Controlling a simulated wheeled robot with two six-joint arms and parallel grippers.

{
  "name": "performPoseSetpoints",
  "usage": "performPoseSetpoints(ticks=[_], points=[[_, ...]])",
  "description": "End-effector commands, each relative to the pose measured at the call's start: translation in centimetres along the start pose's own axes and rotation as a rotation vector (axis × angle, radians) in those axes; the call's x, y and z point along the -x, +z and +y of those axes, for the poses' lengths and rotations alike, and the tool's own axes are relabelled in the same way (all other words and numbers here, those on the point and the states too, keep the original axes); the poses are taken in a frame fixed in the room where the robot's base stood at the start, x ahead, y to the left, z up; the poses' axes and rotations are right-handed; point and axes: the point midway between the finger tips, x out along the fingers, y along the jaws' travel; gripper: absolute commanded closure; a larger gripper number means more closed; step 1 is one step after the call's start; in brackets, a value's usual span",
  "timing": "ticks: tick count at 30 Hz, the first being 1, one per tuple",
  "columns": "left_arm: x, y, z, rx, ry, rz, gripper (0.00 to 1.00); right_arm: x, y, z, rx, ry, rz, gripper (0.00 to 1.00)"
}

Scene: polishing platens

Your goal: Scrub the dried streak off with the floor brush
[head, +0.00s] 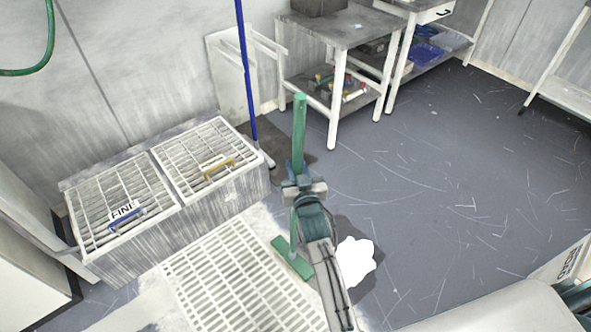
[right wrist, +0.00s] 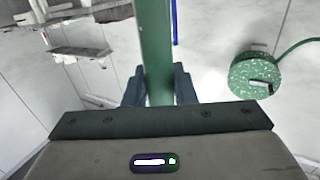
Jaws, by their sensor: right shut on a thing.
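The green floor brush (head: 299,130) stands nearly upright, with its flat green head (head: 291,258) low by the floor grating. My right gripper (head: 302,188) is shut around the handle, about midway up. In the right wrist view the green handle (right wrist: 155,50) runs up between the two dark fingers. A bright white patch (head: 357,262) lies on the grey floor to the right of my right arm, which hides part of it. I cannot tell whether it is the dried streak. The brush head's underside is hidden. My left gripper is out of view.
A white floor grating (head: 235,280) lies left of the brush. A trough with two slatted lids (head: 115,205) stands at the left. A blue pole (head: 245,70) leans behind, near a table (head: 335,32). The grey floor (head: 450,170) at right is clear.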

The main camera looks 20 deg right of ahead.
Motion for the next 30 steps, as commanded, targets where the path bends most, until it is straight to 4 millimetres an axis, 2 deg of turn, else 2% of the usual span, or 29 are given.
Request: performPoseSetpoints(ticks=[6, 20, 30], points=[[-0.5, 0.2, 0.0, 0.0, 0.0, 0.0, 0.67, -0.7, 0.1, 1.6, 0.014, 0.0, 0.001, 1.0], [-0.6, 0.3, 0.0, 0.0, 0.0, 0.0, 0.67, -0.9, 0.3, 2.2, 0.014, 0.0, 0.0, 1.0], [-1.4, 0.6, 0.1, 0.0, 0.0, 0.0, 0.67, -2.1, 0.6, 4.6, 0.017, 0.0, 0.0, 1.0]])
